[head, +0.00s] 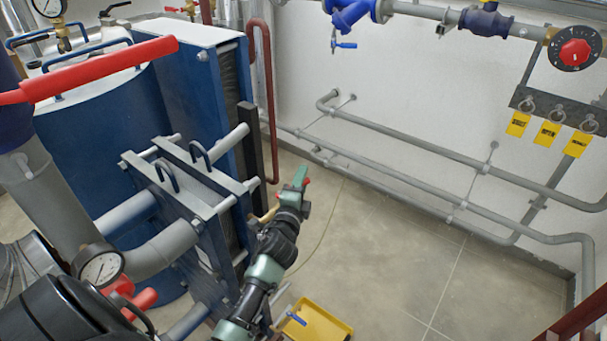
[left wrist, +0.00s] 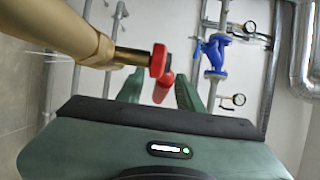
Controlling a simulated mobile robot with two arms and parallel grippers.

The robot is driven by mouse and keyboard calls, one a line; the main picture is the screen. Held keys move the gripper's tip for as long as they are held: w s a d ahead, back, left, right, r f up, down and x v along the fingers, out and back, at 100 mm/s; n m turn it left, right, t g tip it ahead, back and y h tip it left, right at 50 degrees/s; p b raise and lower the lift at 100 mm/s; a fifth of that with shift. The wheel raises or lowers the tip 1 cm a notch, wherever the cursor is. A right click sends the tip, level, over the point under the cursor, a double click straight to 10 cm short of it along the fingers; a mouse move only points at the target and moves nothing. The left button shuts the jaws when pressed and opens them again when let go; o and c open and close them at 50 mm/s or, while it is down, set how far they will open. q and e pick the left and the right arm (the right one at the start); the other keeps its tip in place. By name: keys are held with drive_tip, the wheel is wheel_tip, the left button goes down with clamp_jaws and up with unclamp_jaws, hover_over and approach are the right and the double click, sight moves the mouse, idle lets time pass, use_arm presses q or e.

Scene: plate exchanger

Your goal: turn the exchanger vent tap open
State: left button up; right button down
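The vent tap shows in the left wrist view as a red handle (left wrist: 161,75) on the end of a dark stem from a brass pipe (left wrist: 75,35). My left gripper (left wrist: 159,92) is open there, its two green fingers spread, with the red lever between them. A gap shows on the lever's left side; I cannot tell whether the right finger touches it. In the head view my left gripper (head: 298,183) is beside the plate exchanger (head: 205,75), with only a bit of the red handle (head: 307,181) showing past it. My right gripper is not in view.
Grey pipes (head: 400,150) run low along the white wall. A yellow tray (head: 322,325) lies on the floor beside my left arm. The exchanger's end plates, rods and a pressure gauge (head: 101,266) stand left of the arm. Open floor (head: 400,250) lies to the right.

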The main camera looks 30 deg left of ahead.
use_arm(q)
drive_tip(key=shift+x, duration=0.85)
clamp_jaws()
idle(0.8)
